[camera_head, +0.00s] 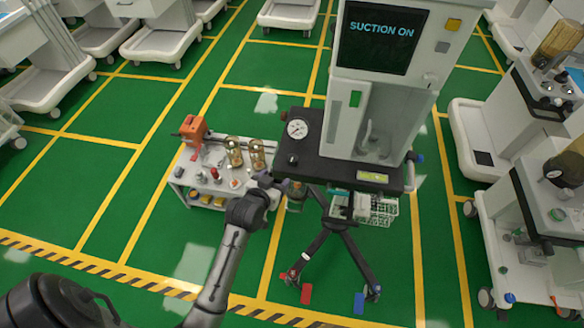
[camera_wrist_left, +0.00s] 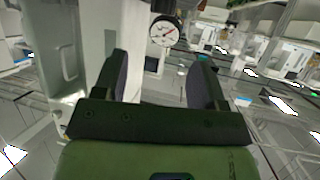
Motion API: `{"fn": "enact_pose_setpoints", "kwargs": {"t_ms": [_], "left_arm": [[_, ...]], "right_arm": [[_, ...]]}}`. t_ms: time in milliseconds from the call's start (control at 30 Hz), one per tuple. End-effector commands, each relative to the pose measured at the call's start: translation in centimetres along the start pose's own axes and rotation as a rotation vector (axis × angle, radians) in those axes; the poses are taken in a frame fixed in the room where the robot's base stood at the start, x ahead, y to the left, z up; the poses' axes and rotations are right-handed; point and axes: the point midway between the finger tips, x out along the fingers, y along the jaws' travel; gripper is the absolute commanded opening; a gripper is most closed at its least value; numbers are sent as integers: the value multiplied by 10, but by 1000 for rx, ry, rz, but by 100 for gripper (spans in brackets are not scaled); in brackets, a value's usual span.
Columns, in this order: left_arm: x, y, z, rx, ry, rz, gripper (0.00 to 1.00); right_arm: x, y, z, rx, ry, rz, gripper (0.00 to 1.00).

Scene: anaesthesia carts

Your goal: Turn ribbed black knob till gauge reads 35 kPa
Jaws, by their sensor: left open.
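The round white gauge (camera_head: 297,128) is on the black front panel of the suction cart, at its left. It also shows at the top of the left wrist view (camera_wrist_left: 164,31), where a red needle points up and right; its numbers are too small to read. A small dark knob (camera_head: 292,160) is below the gauge in the head view; its ribs cannot be made out. My left gripper (camera_head: 268,181) is just left of and below the knob, apart from it. In the left wrist view its jaws (camera_wrist_left: 160,68) are open with nothing between them. My right gripper is out of view.
The suction cart's screen (camera_head: 376,38) reads SUCTION ON. A low white cart (camera_head: 183,183) with bottles and an orange device stands close left of my left gripper. Red (camera_head: 306,293) and blue (camera_head: 359,302) pedals lie on the floor below.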

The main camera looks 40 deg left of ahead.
Motion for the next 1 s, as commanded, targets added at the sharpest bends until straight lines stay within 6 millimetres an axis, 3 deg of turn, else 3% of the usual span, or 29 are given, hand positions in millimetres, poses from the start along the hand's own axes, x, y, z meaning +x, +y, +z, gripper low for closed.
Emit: {"fn": "enact_pose_setpoints", "kwargs": {"t_ms": [267, 700, 1000], "left_arm": [[28, -2, 3, -10, 21, -9, 65], [107, -3, 2, -9, 19, -9, 65], [138, -3, 1, -9, 20, -9, 65]], "right_arm": [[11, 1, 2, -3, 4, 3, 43], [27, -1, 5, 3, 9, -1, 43], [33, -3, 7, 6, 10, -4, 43]]}}
